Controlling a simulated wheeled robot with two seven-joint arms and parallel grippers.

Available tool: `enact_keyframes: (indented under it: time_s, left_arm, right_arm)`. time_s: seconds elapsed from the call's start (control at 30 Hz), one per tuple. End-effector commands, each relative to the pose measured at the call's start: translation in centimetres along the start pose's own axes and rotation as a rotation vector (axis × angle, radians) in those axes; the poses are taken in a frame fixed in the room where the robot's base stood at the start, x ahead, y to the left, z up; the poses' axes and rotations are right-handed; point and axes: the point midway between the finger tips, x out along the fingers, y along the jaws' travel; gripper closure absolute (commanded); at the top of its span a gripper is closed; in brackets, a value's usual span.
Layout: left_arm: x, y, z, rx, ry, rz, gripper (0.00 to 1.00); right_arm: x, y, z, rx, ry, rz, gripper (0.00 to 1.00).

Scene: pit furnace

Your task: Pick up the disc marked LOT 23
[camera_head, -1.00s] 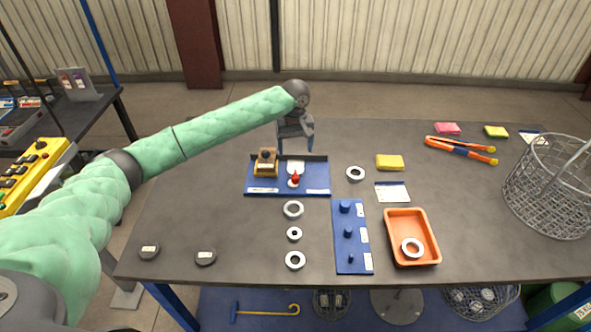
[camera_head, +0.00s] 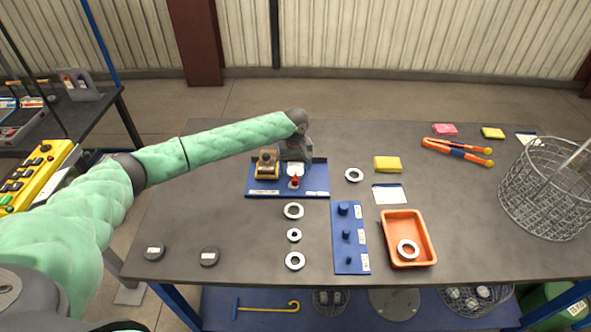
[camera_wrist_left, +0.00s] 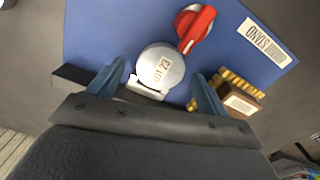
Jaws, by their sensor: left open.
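My left gripper (camera_wrist_left: 158,76) is open, with one blue-grey finger on each side of the disc. I cannot tell whether the fingers touch it. In the head view my left gripper (camera_head: 296,156) is over the back of the blue board (camera_head: 316,192) and largely hides the disc. My right gripper is not in view.
A red knob or lever (camera_wrist_left: 194,27) lies close in front of the disc. A brass-and-brown block (camera_wrist_left: 238,98) stands beside one finger.

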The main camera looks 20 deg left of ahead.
Motion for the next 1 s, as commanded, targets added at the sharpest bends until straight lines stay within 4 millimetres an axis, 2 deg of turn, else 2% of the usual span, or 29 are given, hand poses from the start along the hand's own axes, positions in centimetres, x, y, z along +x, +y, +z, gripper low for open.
enact_keyframes:
  time_s: [0.33,0.67,1.0]
  left_arm:
    - [0.61,0.0,-0.01,0.0,0.001,0.001,0.22]
    - [0.52,0.02,-0.03,0.0,0.001,0.001,0.86]
    - [0.07,0.03,-0.04,0.0,0.001,0.002,0.86]
  right_arm:
    - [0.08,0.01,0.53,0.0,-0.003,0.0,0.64]
    - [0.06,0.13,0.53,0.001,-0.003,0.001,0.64]
    - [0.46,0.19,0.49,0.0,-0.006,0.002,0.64]
